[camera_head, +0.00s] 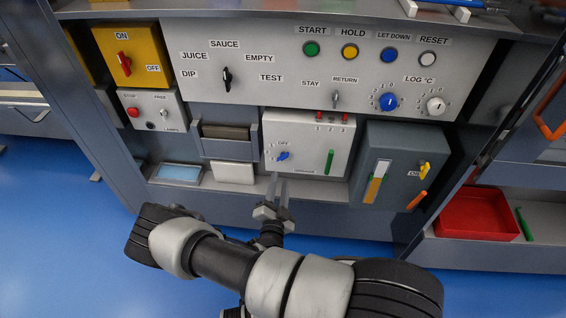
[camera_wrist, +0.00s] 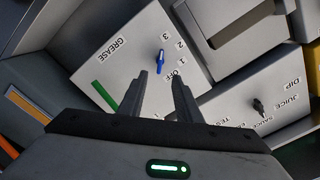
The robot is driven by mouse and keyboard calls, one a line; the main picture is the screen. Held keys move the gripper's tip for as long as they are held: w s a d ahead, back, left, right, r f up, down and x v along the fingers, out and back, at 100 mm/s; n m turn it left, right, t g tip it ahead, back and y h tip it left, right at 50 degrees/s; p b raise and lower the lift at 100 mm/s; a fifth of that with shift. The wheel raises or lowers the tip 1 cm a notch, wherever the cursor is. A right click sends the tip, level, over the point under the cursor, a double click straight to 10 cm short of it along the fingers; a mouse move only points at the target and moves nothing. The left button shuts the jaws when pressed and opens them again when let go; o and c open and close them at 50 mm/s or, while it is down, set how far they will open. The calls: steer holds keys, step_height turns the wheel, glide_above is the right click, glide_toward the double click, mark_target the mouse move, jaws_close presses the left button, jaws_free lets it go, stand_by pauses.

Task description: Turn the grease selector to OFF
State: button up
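The grease selector is a blue knob (camera_head: 283,156) on the front of a white box (camera_head: 312,140), just below its OFF label. In the wrist view the blue knob (camera_wrist: 160,57) stands up from the panel, with the OFF label near it, the numbers along one side and the GREASE label farther off. I cannot tell which mark it points at. My gripper (camera_head: 278,184) is in front of the box, below the knob in the head view. In the wrist view my gripper (camera_wrist: 160,78) is open and empty, its fingertips short of the knob and apart from it.
A green bar (camera_head: 329,161) is on the same box, right of the knob. A dark grey box (camera_head: 393,150) with an orange handle (camera_head: 417,200) stands to the right. A grey holder (camera_head: 226,135) is to the left. The large control panel (camera_head: 300,92) is above.

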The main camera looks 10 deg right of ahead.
mark_target(283, 159)
steer(key=b+x, duration=0.1)
steer(key=x, duration=0.9)
steer(key=shift+c, duration=0.3)
jaws_close()
